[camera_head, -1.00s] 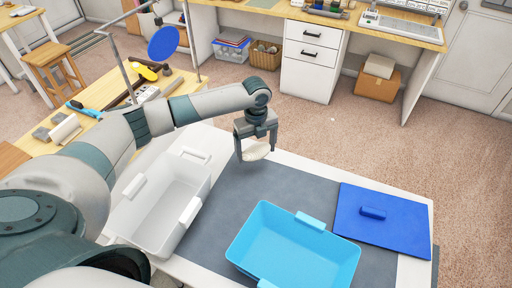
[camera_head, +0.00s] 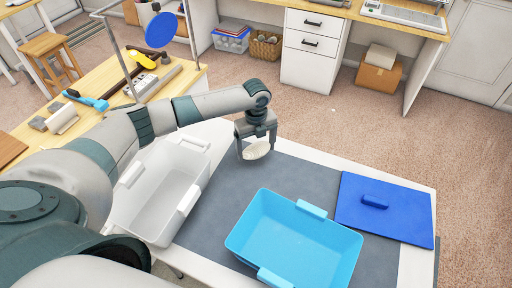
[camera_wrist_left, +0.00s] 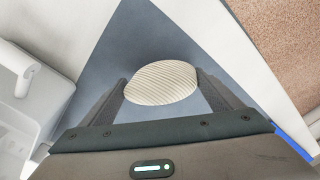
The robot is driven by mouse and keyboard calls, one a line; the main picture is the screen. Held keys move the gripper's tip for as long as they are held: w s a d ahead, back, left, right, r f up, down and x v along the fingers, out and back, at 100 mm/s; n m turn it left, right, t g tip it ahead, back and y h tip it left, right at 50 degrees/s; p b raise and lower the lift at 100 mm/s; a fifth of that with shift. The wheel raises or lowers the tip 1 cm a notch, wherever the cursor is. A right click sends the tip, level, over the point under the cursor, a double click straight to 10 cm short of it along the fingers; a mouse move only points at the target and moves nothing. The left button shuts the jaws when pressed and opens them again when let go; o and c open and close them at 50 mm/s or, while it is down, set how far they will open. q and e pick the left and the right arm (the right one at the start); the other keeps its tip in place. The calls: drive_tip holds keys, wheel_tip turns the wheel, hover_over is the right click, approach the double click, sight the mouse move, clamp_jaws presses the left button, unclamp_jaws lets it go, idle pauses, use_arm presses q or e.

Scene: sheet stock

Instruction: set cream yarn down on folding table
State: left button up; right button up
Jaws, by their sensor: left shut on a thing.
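The cream yarn (camera_head: 257,150) is a pale ribbed ball held between the fingers of my left gripper (camera_head: 256,152). In the left wrist view the yarn (camera_wrist_left: 161,83) sits between the two dark fingers of my left gripper (camera_wrist_left: 166,95). The folding table (camera_head: 411,258) is white with a grey mat (camera_head: 303,170) on it. The yarn is over the mat's far left part, near the table's far edge. I cannot tell whether it touches the mat. My right gripper is not in view.
A white bin (camera_head: 124,209) stands left of the yarn, and a blue bin (camera_head: 235,235) stands nearer on the mat. A blue lid (camera_head: 407,218) lies at the right. The mat between the yarn and the blue lid is clear.

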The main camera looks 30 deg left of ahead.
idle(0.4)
use_arm(q)
drive_tip(key=shift+f, duration=0.1)
drive_tip(key=shift+f, duration=0.3)
drive_tip(key=shift+f, duration=0.15)
idle(0.5)
drive_tip(key=shift+f, duration=0.1)
drive_tip(key=shift+f+b, duration=0.3)
drive_tip(key=shift+f, duration=0.2)
drive_tip(key=shift+f, duration=0.25)
drive_tip(key=shift+f, duration=0.35)
